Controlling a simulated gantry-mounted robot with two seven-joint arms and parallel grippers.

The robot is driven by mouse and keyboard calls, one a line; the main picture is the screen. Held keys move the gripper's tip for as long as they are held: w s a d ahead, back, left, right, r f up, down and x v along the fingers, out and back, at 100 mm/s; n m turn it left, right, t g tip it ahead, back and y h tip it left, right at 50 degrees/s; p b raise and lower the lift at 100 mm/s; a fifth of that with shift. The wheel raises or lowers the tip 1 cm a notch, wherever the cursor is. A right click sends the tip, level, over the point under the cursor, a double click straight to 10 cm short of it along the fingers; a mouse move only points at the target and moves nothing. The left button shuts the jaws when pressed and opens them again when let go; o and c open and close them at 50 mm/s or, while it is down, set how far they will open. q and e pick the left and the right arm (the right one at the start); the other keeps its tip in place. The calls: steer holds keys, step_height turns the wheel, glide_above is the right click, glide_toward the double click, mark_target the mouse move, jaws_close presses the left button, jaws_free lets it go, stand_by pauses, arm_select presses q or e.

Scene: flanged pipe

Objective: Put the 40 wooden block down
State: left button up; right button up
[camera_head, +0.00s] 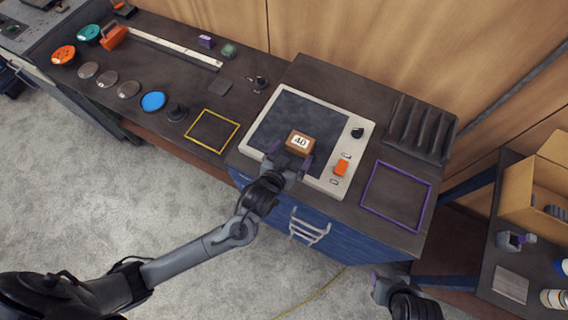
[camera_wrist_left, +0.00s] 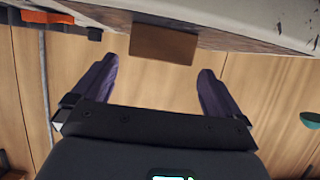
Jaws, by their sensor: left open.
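The wooden block marked 40 (camera_head: 300,143) rests on the dark plate of a white-framed device (camera_head: 357,113) on the bench. My left gripper (camera_head: 290,157) is open at the block's near side. In the left wrist view the block (camera_wrist_left: 163,44) lies just beyond and between the spread purple fingertips (camera_wrist_left: 157,68), with a gap to each finger. The block's label is not visible in that view. My right gripper (camera_head: 388,285) shows only partly at the bottom right, away from the block; its opening is unclear.
The device has an orange switch (camera_head: 341,168) and a black knob (camera_head: 357,132). A yellow outlined square (camera_head: 234,139) lies to its left and a purple one (camera_head: 427,205) to its right. A dark slotted rack (camera_head: 418,128) stands behind the purple square. Coloured discs line the left bench.

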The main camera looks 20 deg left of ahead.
arm_select(q)
steer(key=s+a+g, duration=0.3)
steer(key=s+g, duration=0.2)
steer(key=s, duration=0.7)
steer(key=shift+s+a, duration=0.15)
steer(key=s+a+g, duration=0.1)
steer(key=s+a, duration=0.1)
steer(key=s, duration=0.1)
steer(key=s+a+g, duration=0.2)
steer(key=s, duration=0.1)
steer(key=s+a+m+g+y, duration=0.1)
steer(key=s+a, duration=0.1)
steer(key=s, duration=0.2)
steer(key=shift+f+g, duration=0.15)
steer(key=shift+g, duration=0.25)
steer(key=shift+c, duration=0.6)
